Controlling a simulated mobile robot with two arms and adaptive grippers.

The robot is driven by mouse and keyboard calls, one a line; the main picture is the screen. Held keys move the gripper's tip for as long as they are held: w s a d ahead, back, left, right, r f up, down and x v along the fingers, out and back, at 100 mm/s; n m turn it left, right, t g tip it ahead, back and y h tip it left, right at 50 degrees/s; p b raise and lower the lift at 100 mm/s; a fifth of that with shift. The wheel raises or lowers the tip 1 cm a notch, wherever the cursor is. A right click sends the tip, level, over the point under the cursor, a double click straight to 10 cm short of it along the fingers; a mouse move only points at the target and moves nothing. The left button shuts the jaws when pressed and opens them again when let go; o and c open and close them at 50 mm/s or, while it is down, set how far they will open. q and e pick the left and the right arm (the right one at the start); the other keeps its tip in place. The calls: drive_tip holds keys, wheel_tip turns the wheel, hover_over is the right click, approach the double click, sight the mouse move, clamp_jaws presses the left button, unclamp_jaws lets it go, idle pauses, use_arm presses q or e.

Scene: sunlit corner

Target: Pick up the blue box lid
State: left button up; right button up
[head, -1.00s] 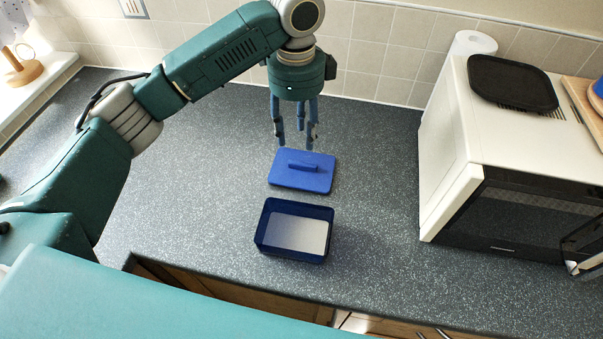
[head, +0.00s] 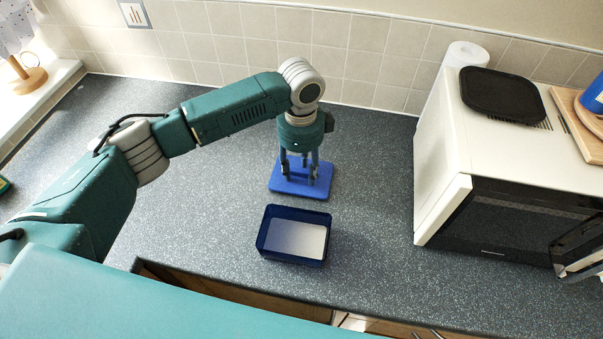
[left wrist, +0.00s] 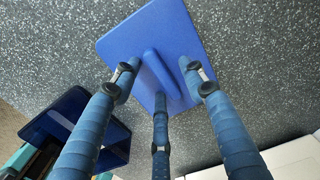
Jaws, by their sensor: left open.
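The blue box lid (head: 288,186) lies flat on the grey worktop behind the open box. Its raised bar handle (left wrist: 161,73) shows in the left wrist view, with my fingers on both sides of it. My left gripper (head: 300,176) points straight down over the lid. Its fingers are spread and hold nothing; whether the tips touch the lid I cannot tell. It also shows in the left wrist view (left wrist: 160,85). The dark blue box (head: 267,240) with a pale inside stands open in front of the lid. My right gripper is not in view.
A white microwave (head: 440,185) with a black tray (head: 502,95) on top stands at the right. A paper roll (head: 466,55) stands behind it. The tiled wall (head: 350,60) closes off the back. The worktop (head: 375,200) is clear on both sides of the lid.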

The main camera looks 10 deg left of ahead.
use_arm(q)
clamp_jaws()
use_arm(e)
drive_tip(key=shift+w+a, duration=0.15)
use_arm(q)
drive_tip(key=shift+r, duration=0.1)
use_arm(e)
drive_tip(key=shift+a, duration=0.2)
